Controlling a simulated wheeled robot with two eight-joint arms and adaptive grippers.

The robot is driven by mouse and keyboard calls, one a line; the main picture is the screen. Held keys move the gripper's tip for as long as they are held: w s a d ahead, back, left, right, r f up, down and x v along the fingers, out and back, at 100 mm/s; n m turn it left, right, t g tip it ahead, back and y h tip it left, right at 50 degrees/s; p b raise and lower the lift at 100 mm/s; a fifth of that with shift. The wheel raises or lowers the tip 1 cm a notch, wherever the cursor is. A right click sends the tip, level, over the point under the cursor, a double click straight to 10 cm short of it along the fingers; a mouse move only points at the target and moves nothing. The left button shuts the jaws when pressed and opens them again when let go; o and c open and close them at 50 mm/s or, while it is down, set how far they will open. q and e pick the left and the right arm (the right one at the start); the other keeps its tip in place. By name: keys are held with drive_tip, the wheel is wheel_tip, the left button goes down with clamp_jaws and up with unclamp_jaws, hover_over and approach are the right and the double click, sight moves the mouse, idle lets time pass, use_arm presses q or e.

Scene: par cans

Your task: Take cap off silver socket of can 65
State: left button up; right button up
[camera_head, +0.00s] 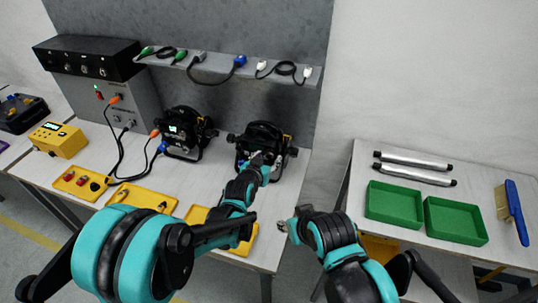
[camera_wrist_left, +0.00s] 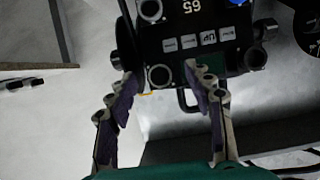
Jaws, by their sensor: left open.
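Can 65 (camera_wrist_left: 205,25) is a black lamp body in the left wrist view, with its number upside down and a row of small buttons. A round silver-rimmed socket (camera_wrist_left: 160,76) sits at its lower left edge; whether a cap covers it I cannot tell. My left gripper (camera_wrist_left: 162,72) is open, its fingertips on either side of that socket, with no clear contact. The can also shows in the head view (camera_head: 276,135), partly hidden by my left gripper (camera_head: 258,160). My right gripper (camera_head: 284,226) is low at the table's front edge, its jaws too small to read.
A second black can (camera_head: 187,130) stands to the left, with cables beside it. A shelf (camera_head: 225,72) with cables runs above. Yellow trays (camera_head: 85,180) lie along the front. Green trays (camera_head: 394,204) are on the right table. More round sockets (camera_wrist_left: 255,57) are on the can.

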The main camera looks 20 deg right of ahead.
use_arm(q)
clamp_jaws()
drive_tip(key=shift+s+a, duration=0.1)
idle(0.4)
drive_tip(key=shift+s+a+b, duration=0.15)
drive_tip(key=shift+s+a, duration=0.4)
drive_tip(key=shift+s, duration=0.25)
drive_tip(key=shift+s+a+b, duration=0.1)
drive_tip(key=shift+s+a, duration=0.4)
drive_tip(key=shift+s, duration=0.3)
drive_tip(key=shift+s+a+b, duration=0.15)
drive_tip(key=shift+s+a, duration=0.4)
drive_tip(key=shift+s, duration=0.25)
